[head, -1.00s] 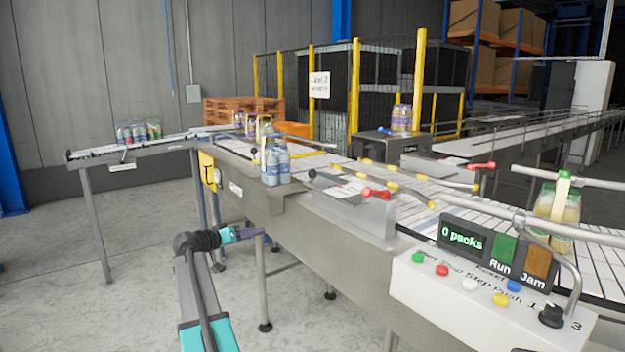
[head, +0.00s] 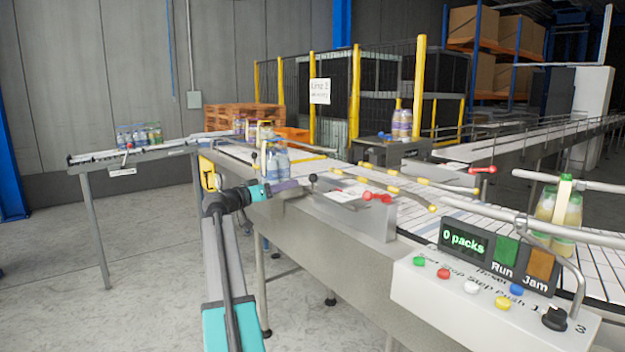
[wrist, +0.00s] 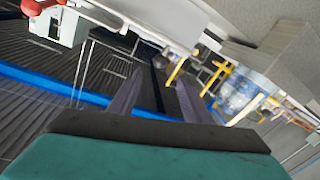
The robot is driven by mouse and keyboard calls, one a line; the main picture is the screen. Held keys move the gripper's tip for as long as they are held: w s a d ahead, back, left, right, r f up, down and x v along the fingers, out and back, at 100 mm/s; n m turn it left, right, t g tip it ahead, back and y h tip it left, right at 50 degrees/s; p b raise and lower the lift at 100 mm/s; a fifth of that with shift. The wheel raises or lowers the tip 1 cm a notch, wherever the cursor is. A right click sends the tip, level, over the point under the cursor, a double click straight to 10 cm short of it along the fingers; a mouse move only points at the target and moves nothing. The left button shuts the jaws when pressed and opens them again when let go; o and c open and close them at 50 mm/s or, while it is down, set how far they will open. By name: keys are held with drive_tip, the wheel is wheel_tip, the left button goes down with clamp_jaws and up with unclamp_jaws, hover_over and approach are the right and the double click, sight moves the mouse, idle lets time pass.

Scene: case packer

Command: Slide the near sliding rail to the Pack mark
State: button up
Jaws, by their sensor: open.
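My gripper (head: 294,184) is at the near side of the conveyor, beside a black knob (head: 313,178). In the wrist view its two purple fingers (wrist: 154,88) are apart, with nothing between them. A grey rail with yellow ends (head: 397,189) lies over the belt to the right of the gripper, apart from it. A red lever (head: 377,197) sits on a grey bracket (head: 352,212) in front of that rail. I cannot tell for certain which part is the near sliding rail. No Pack mark can be read.
Clear bottles (head: 275,163) stand on the conveyor just behind my gripper. A control box (head: 470,290) with coloured buttons and a "0 packs" display (head: 464,240) is at the front right. The floor at left (head: 150,260) is clear.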

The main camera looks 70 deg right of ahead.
sight(313, 178)
drive_tip(key=p+x, duration=0.3)
drive_tip(key=x, duration=1)
drive_tip(key=shift+s+d, duration=0.1)
drive_tip(key=shift+d, duration=0.25)
clamp_jaws()
